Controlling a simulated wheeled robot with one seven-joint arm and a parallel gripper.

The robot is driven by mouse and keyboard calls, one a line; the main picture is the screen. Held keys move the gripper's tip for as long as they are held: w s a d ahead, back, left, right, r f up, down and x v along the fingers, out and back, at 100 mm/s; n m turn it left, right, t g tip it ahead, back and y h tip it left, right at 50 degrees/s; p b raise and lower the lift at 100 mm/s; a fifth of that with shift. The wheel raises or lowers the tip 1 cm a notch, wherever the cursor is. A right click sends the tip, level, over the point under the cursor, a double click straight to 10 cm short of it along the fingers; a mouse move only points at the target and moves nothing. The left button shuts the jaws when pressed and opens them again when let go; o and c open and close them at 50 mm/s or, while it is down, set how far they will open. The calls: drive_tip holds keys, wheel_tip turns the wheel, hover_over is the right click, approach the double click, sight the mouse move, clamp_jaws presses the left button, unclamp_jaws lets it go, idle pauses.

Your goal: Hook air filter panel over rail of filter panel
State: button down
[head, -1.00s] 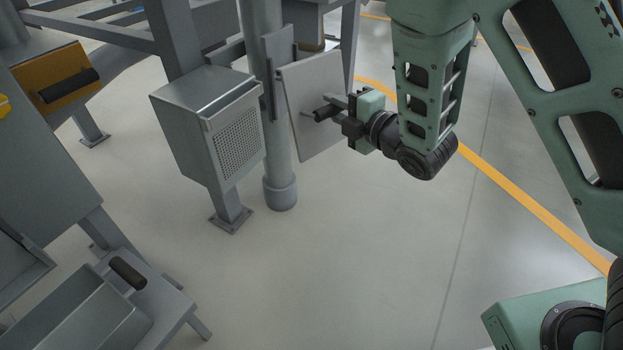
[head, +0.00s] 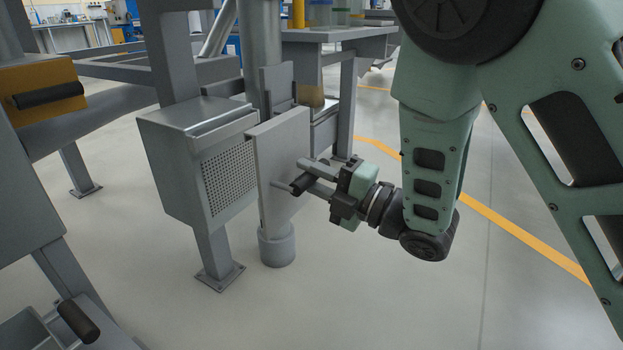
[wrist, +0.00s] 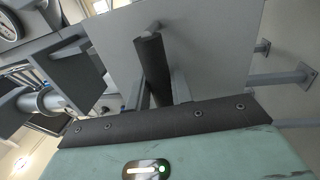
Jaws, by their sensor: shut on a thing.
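The air filter panel (head: 284,142) is a flat grey plate with a dark bar handle (head: 301,184) on its face. My gripper (head: 312,178) is shut on that handle and holds the panel upright. In the wrist view the handle (wrist: 152,72) lies between the fingers, with the panel (wrist: 205,45) behind it. The filter housing (head: 200,160) is a grey box with a perforated front (head: 229,178) and a lip, the rail (head: 223,127), along its top front edge. The panel is just right of the housing and overlaps its right edge in the picture; I cannot tell whether they touch.
A thick vertical pipe (head: 275,249) stands behind the panel. A post (head: 212,254) bears the housing. An orange box with a black handle (head: 48,95) is at the left. A grey bench (head: 345,35) stands behind. The floor at front centre is clear.

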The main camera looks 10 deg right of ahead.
sight(274, 165)
drive_tip(key=shift+w+a, duration=0.45)
drive_tip(key=shift+a, duration=0.1)
drive_tip(key=shift+f+x, duration=0.2)
drive_tip(key=shift+x, duration=1.4)
drive_tip(key=shift+f+x, duration=0.25)
drive_tip(key=shift+x, duration=1.35)
drive_tip(key=shift+a, duration=0.1)
drive_tip(key=shift+w+a+r, duration=0.1)
drive_tip(key=shift+w+a, duration=0.25)
drive_tip(key=shift+w+a, duration=0.2)
drive_tip(key=shift+a, duration=0.05)
drive_tip(key=shift+w+a, duration=0.2)
drive_tip(key=shift+a, duration=0.1)
drive_tip(key=shift+w+a, duration=0.45)
drive_tip(key=shift+a, duration=0.05)
